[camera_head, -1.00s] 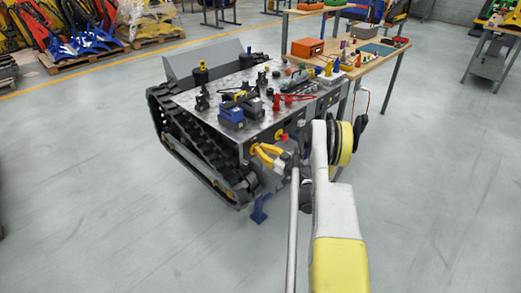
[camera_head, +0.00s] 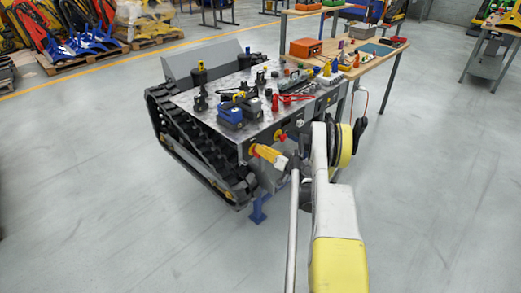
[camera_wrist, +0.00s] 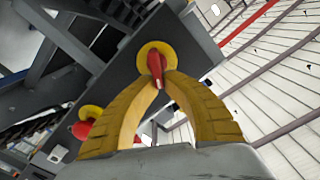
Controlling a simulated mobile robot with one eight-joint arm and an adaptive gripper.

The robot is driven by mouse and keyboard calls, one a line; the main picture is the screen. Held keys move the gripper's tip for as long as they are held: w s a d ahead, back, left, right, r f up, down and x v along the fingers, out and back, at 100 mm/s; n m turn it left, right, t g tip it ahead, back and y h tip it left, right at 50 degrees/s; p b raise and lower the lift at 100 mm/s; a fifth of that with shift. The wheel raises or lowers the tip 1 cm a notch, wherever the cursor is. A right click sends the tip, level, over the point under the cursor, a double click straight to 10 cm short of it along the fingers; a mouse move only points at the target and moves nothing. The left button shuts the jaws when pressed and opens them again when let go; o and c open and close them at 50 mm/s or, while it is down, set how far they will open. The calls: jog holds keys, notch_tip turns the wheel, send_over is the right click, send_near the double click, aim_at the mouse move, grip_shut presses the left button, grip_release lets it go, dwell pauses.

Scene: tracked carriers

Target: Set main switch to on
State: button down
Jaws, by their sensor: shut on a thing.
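The main switch is a red knob on a round yellow plate (camera_wrist: 153,52) on the grey end face of the tracked carrier. In the wrist view its red handle (camera_wrist: 157,66) lies between the tips of my gripper (camera_wrist: 158,80), which is shut on it. In the head view my yellow gripper fingers (camera_head: 266,152) reach the carrier's front panel and hide most of the switch. The switch's on and off marks cannot be read.
A second red knob on a yellow plate (camera_wrist: 84,127) sits close by on the same face. The tracked carrier (camera_head: 215,110) has several tools and parts on its top. A wooden workbench (camera_head: 375,55) stands behind it. The floor around is clear.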

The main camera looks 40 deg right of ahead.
jog(key=m, duration=0.3)
jog(key=f+m, duration=0.1)
jog(key=m, duration=0.3)
jog(key=d+m, duration=0.1)
jog(key=m, duration=0.3)
jog(key=shift+f, duration=0.4)
jog(key=shift+m, duration=0.3)
jog(key=c, duration=1.5)
grip_release()
jog(key=shift+f, duration=0.1)
jog(key=s, duration=0.7)
jog(key=shift+s+d, duration=0.2)
jog(key=shift+d, duration=0.05)
